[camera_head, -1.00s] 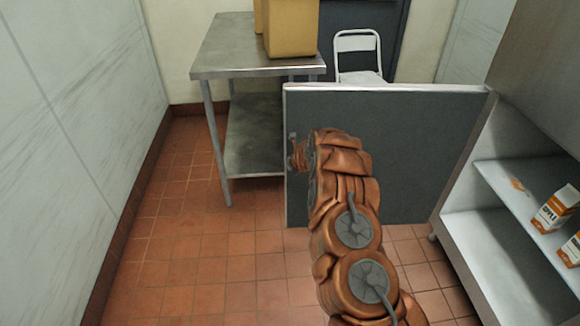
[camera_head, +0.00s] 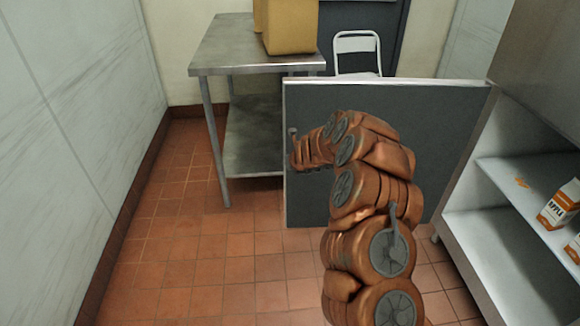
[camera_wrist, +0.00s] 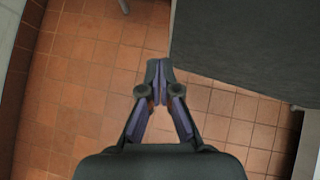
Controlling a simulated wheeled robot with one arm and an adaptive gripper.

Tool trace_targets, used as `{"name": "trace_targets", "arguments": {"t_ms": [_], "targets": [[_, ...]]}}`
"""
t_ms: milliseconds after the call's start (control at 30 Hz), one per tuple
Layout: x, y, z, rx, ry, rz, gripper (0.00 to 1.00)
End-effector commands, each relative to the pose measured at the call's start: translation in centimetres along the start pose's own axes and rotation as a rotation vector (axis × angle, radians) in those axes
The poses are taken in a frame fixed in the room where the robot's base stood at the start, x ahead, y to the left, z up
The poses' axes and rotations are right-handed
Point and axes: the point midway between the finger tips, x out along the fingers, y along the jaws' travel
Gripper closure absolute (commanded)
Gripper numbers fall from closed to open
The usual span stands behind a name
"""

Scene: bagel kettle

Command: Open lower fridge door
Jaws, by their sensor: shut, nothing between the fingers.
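The lower fridge door (camera_head: 255,150) is a dark grey panel with a light top edge, and it stands swung wide open from the cabinet at the right. In the wrist view, the door (camera_wrist: 245,50) fills the upper right. My gripper (camera_wrist: 159,64) is shut and empty there, its fingertips over the tiled floor just left of the door's edge. I cannot tell whether they touch it. In the head view my arm crosses in front of the door and hides part of it. My fingertips do not show clearly there.
The open fridge cabinet (camera_head: 470,225) at right has shelves with orange and white cartons (camera_head: 560,204). A metal table (camera_head: 215,60) with a yellow box (camera_head: 290,27) stands behind the door. A white chair (camera_head: 357,48) is at the back. The tiled floor (camera_head: 190,255) at left is clear.

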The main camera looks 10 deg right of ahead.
Motion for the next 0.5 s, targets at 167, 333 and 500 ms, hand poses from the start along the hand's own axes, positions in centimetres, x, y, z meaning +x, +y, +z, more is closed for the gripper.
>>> {"name": "trace_targets", "arguments": {"t_ms": [167,333,500], "targets": [[-1.7,0.5,0.1,0.000,-0.001,0.003,1.00],[-3.1,0.6,0.1,0.001,-0.001,0.000,1.00],[-4.0,0.9,0.0,0.002,0.002,0.001,1.00]]}}
